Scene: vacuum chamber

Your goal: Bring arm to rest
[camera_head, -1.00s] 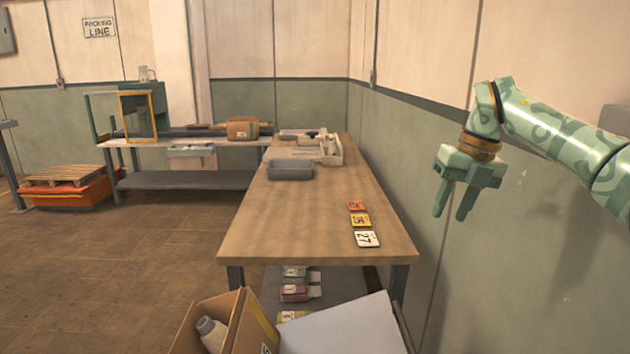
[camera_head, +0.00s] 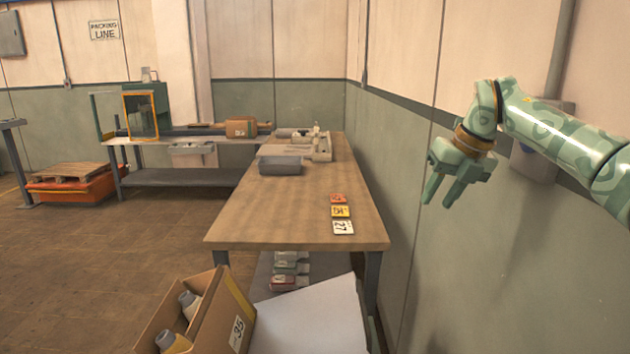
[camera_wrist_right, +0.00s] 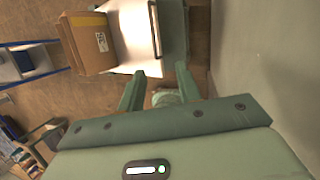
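My right gripper (camera_head: 441,193) is raised in the air at the right of the head view, beside the green and cream wall. Its two green fingers point down and to the left, with an empty gap between them. The right wrist view also shows both fingers (camera_wrist_right: 156,82) apart with nothing held. The right arm comes in from the right edge. My left gripper is in neither view.
A wooden table (camera_head: 280,215) bears numbered cards (camera_head: 341,212) and a grey tray (camera_head: 281,165). An open cardboard box (camera_head: 222,315) with bottles and a white panel (camera_head: 310,322) are in front. A workbench (camera_head: 185,178) stands at the back left.

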